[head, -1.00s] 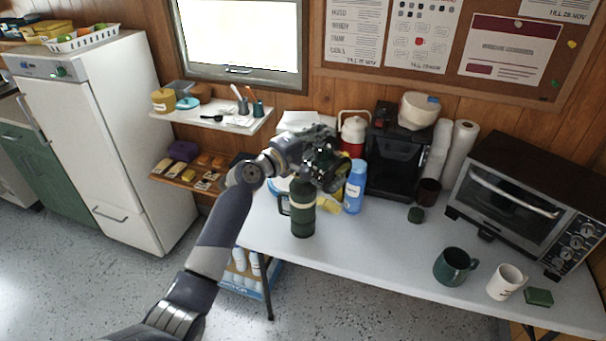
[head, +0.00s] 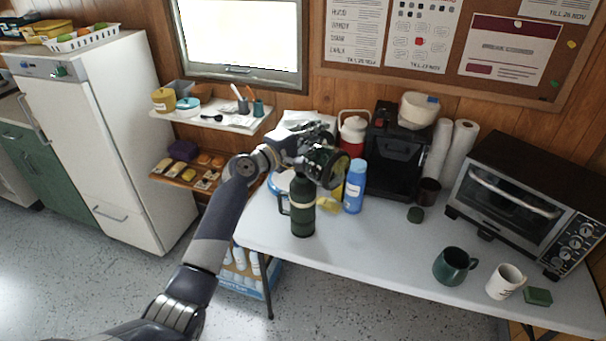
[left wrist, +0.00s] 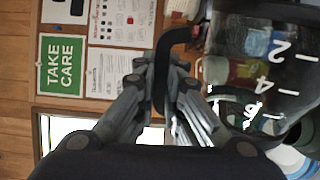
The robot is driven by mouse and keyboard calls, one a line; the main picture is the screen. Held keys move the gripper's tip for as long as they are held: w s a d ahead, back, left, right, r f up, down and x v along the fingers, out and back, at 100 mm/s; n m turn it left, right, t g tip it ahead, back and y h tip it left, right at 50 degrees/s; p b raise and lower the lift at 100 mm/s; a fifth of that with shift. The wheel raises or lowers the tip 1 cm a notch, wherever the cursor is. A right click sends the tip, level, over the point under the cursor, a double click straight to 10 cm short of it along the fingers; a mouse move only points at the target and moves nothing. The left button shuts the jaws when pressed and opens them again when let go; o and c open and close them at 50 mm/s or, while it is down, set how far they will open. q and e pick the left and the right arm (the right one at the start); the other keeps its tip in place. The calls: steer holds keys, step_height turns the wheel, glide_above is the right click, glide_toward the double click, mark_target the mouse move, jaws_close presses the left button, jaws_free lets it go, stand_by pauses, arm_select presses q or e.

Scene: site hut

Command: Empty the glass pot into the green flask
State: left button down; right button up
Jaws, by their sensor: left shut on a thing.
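My left gripper (head: 296,150) is shut on the black handle (left wrist: 163,75) of the glass pot (head: 326,166). The clear pot also shows in the left wrist view (left wrist: 255,65), with white number marks on its side. The pot is off the table and tipped well over, close above the green flask (head: 302,211). The flask stands upright on the table, dark green with a pale band and a side handle. Its mouth is hidden in the head view. I cannot tell how much liquid is in the pot or whether any is flowing. My right gripper is out of view.
A blue bottle (head: 354,187) stands close right of the flask, with a red-and-white jug (head: 352,135) and black coffee machine (head: 396,155) behind. A green mug (head: 453,266), white mug (head: 504,282) and toaster oven (head: 520,200) are at right. The table's front middle is clear.

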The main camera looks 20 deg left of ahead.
arm_select(q)
steer(key=shift+w+a+r, duration=0.1)
steer(key=shift+a+r, duration=0.05)
steer(key=shift+a, duration=0.05)
stand_by(0.4)
